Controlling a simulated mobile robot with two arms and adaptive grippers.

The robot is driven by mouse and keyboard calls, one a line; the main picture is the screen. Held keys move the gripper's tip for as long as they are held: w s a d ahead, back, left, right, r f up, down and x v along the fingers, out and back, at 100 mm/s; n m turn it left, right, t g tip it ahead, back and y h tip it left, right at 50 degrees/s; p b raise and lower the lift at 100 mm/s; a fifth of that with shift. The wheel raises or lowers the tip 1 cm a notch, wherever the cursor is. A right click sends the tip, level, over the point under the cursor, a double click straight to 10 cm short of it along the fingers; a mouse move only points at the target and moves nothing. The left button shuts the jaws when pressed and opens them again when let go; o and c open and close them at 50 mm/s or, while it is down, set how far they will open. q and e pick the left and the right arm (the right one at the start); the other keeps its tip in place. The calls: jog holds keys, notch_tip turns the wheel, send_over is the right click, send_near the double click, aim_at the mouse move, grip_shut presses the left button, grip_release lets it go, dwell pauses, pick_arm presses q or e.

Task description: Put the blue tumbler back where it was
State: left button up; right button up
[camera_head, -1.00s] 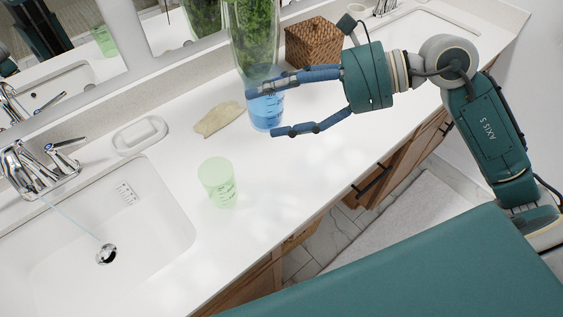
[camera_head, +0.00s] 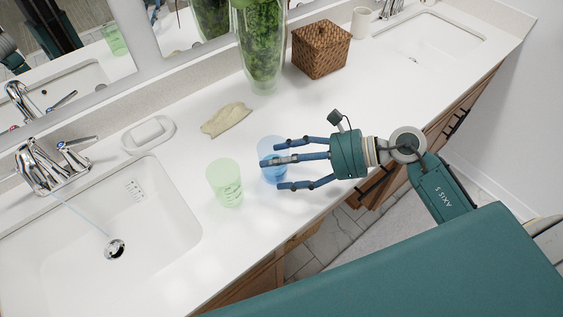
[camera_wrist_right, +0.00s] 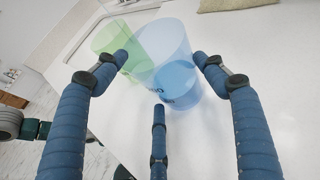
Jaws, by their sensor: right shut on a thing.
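The blue tumbler (camera_head: 272,150) is translucent and is at the middle of the white counter, just right of the translucent green tumbler (camera_head: 224,184). My right gripper (camera_head: 275,165) reaches in from the right and is shut on the blue tumbler, with its fingers around the sides. In the right wrist view the blue tumbler (camera_wrist_right: 172,68) is between the fingers of my right gripper (camera_wrist_right: 160,75), and the green tumbler (camera_wrist_right: 108,38) shows behind it. I cannot tell whether the blue tumbler's base touches the counter. My left gripper is not in view.
A sink (camera_head: 150,215) with running water is at the left. A soap dish (camera_head: 149,134), a beige cloth (camera_head: 226,119), a tall plant vase (camera_head: 262,60) and a wicker box (camera_head: 320,50) line the back. The counter's front edge is close to my right gripper.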

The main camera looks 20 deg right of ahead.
jog(key=shift+f, duration=0.2)
jog(key=shift+f, duration=0.15)
jog(key=o, duration=0.8)
jog(key=shift+o, duration=0.2)
